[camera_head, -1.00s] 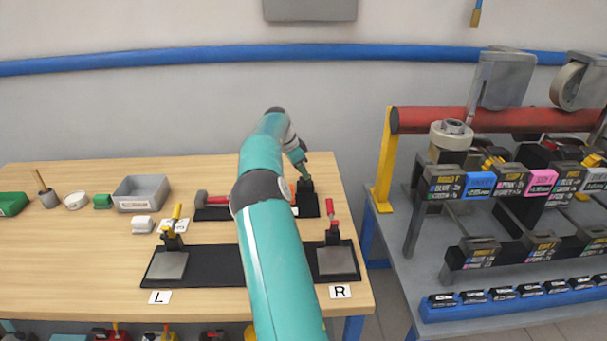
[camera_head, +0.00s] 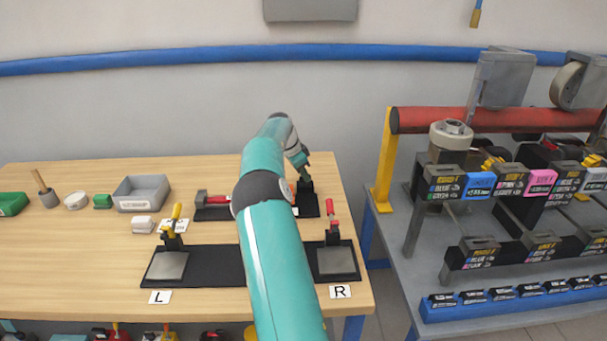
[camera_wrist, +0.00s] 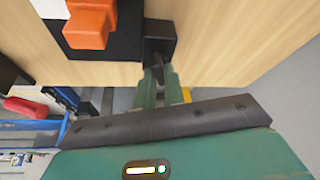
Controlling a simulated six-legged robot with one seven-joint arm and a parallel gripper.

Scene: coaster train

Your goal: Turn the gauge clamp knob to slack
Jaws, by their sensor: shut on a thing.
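My gripper (camera_wrist: 162,76) is shut at the black block (camera_wrist: 160,36) on the end of the black gauge base. The fingertips close on a small part there, apparently the clamp knob, which is mostly hidden between them. An orange part (camera_wrist: 90,24) stands on the same base beside the block. In the head view my gripper (camera_head: 303,163) is at the black block (camera_head: 305,188) near the back right of the wooden table. My own arm hides part of the base, so the knob's angle does not show.
A red-handled clamp (camera_head: 332,228) stands on the R plate in front of the gauge, and a yellow-handled clamp (camera_head: 174,225) on the L side. A grey shelf (camera_head: 480,240) with labelled blocks is right of the table.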

